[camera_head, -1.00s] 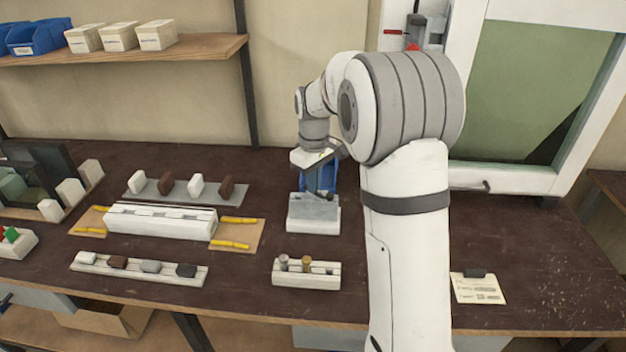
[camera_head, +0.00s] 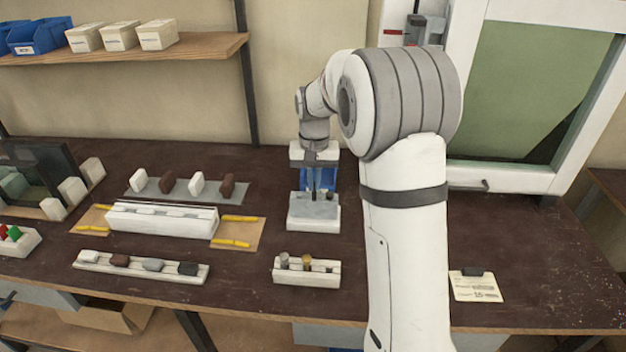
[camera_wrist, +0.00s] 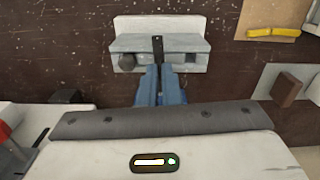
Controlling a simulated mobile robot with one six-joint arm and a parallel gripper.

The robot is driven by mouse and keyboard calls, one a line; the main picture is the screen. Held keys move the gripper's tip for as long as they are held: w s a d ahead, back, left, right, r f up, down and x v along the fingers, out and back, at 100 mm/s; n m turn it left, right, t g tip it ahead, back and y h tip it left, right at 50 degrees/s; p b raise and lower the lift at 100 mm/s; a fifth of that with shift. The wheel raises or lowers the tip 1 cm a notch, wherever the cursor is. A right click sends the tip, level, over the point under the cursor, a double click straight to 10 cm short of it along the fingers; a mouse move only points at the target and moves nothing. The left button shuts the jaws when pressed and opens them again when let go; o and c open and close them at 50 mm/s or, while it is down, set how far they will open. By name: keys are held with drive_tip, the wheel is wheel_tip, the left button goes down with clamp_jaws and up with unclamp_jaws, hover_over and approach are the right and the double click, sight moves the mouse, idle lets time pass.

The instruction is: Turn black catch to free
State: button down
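A small bench fixture (camera_head: 313,218), white with a grey top plate, stands at the bench middle. It also shows at the top of the wrist view (camera_wrist: 190,24). A narrow black piece (camera_wrist: 157,48), which may be the black catch, lies over the grey plate, centred in the wrist view. Blue parts flank it closely at its lower end. My gripper (camera_head: 313,182) is over the back of the fixture, pointing down. I cannot tell whether its fingers touch or grip the black piece, as its body hides part of the contact.
Left of the fixture are a long white profile block (camera_head: 160,220) and a grey strip with upright pieces (camera_head: 185,192). A paper card (camera_head: 475,287) lies at right. Bare bench lies between these.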

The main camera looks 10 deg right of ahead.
drive_tip(key=shift+w+r+m, duration=0.1)
drive_tip(key=shift+r+m, duration=0.05)
drive_tip(key=shift+m, duration=0.45)
drive_tip(key=c, duration=1.6)
unclamp_jaws()
drive_tip(key=shift+c, duration=0.2)
wheel_tip(320, 180, up, 7)
drive_tip(key=shift+r, duration=0.35)
